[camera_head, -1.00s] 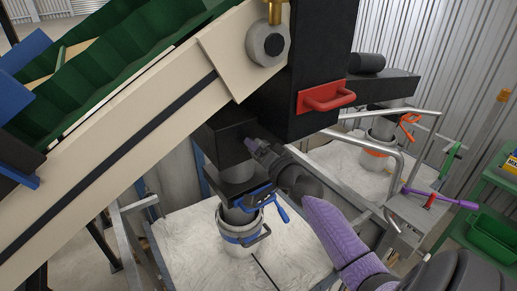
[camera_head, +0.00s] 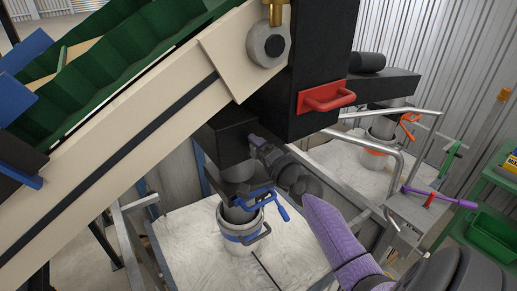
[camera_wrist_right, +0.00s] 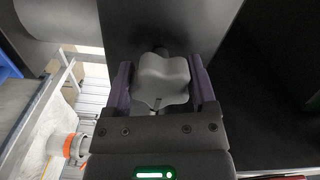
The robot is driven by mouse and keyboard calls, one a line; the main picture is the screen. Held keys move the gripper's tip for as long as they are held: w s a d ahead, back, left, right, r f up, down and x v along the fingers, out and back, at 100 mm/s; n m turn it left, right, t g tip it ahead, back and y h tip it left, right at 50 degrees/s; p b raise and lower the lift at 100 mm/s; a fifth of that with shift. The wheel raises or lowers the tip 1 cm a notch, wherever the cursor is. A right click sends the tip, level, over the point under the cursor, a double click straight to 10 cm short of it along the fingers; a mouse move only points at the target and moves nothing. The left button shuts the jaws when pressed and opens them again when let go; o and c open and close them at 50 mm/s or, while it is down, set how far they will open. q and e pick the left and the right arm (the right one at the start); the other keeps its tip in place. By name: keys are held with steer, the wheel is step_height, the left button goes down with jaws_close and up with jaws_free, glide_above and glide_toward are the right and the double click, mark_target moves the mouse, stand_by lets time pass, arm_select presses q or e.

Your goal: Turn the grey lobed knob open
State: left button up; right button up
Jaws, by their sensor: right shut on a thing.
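The grey lobed knob (camera_wrist_right: 163,82) sits in the middle of the right wrist view, on a dark face. My right gripper (camera_wrist_right: 163,85) has one finger on each side of it and is shut on it. In the head view my right gripper (camera_head: 256,143) reaches the black box (camera_head: 224,138) under the conveyor. The knob is hidden there by the gripper. My left gripper is not in view.
A blue-handled clamp (camera_head: 281,212) sits at the bucket, close below my right arm. The cream conveyor side (camera_head: 120,125) and a red handle (camera_head: 328,96) lie above. Bent metal rails (camera_head: 392,165) stand to the right. A second bucket (camera_head: 381,133) is behind.

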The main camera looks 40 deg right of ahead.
steer(key=o, duration=1.2)
steer(key=shift+c, duration=0.2)
steer(key=s+a, duration=0.1)
steer(key=s, duration=0.9)
steer(key=shift+b, duration=0.45)
steer(key=shift+f, duration=0.1)
